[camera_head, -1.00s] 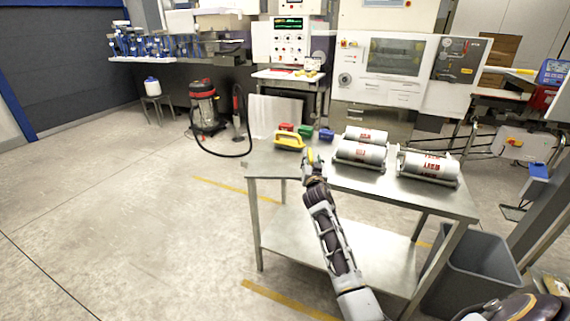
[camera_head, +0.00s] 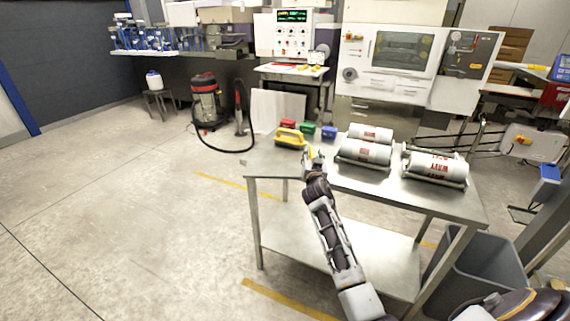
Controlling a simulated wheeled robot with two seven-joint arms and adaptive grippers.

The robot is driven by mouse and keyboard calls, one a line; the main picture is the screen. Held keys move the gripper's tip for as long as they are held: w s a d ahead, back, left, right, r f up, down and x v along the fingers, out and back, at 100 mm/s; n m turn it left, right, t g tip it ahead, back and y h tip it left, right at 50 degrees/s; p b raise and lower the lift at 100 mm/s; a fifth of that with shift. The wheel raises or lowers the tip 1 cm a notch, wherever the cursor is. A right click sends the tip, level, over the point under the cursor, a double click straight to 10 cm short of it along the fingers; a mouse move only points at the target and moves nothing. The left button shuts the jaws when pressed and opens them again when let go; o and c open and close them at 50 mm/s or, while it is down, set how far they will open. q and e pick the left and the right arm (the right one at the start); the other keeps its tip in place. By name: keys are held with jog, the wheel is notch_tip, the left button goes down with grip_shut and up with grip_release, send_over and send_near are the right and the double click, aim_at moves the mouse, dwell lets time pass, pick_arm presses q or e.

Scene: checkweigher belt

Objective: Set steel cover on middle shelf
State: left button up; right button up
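I cannot clearly make out a steel cover. A pale flat panel (camera_head: 277,110) leans upright behind the table, and I cannot tell whether it is the cover. No middle shelf is certain. The steel table (camera_head: 262,163) has a lower shelf (camera_head: 285,232), which is bare where it shows. My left gripper is out of view.
White labelled cylinders (camera_head: 365,153) lie on cradles on the table's right half. Red, green and blue small bins (camera_head: 307,130) sit at its back edge. A grey bin (camera_head: 478,265) stands at the right, a vacuum cleaner (camera_head: 205,102) behind left. The left floor is clear.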

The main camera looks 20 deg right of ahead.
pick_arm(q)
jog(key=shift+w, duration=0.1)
pick_arm(e)
grip_shut()
jog(key=shift+r, duration=0.1)
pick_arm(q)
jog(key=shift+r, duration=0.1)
pick_arm(e)
jog(key=shift+r, duration=0.1)
